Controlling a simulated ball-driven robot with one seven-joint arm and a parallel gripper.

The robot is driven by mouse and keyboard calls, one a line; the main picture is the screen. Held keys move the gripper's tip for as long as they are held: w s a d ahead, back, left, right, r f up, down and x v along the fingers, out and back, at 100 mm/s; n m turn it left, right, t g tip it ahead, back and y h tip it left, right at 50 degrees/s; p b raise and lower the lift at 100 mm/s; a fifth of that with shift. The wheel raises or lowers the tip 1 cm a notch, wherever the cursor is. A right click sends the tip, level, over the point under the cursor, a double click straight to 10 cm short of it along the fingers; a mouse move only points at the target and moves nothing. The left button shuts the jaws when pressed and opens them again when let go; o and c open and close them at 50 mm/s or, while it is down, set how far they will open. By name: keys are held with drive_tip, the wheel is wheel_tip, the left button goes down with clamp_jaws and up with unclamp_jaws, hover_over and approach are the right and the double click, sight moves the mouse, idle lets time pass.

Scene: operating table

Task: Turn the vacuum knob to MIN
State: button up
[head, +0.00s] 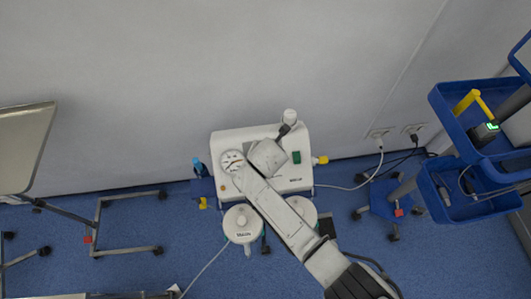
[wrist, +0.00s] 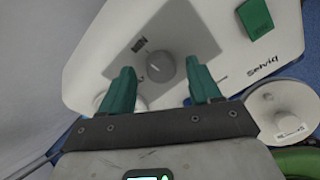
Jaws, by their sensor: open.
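The white suction unit (head: 297,175) stands by the wall in the head view, with a round gauge on its left front. In the wrist view its panel (wrist: 290,27) fills most of the picture. The round grey vacuum knob (wrist: 165,68) sits on a darker grey panel. My gripper (wrist: 162,88) is open, its two green fingers on either side of the knob's lower part as seen here. I cannot tell whether they touch it. In the head view my arm covers the knob. The knob's pointer and the MIN mark are not readable.
A green switch (wrist: 255,18) is on the unit at upper right. Two white-lidded canisters stand in front, one of them on the left (head: 241,223). A blue tray cart (head: 447,117) stands at right, and a wheeled metal frame (head: 97,225) at left. Blue floor lies between.

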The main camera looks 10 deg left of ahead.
drive_tip(key=v, duration=1)
drive_tip(key=shift+d, duration=0.1)
idle(0.3)
drive_tip(key=s+d+f+m+g+b, duration=0.2)
drive_tip(key=s+d+m, duration=1.2)
drive_tip(key=d+m, duration=0.2)
drive_tip(key=s+d+f+m+g+h+b, duration=0.1)
drive_tip(key=s+d+f+m+g+b, duration=0.2)
drive_tip(key=s+d+m, duration=1.2)
drive_tip(key=shift+s+d+m+h, duration=0.3)
drive_tip(key=shift+d+m, duration=0.25)
drive_tip(key=shift+m, duration=0.55)
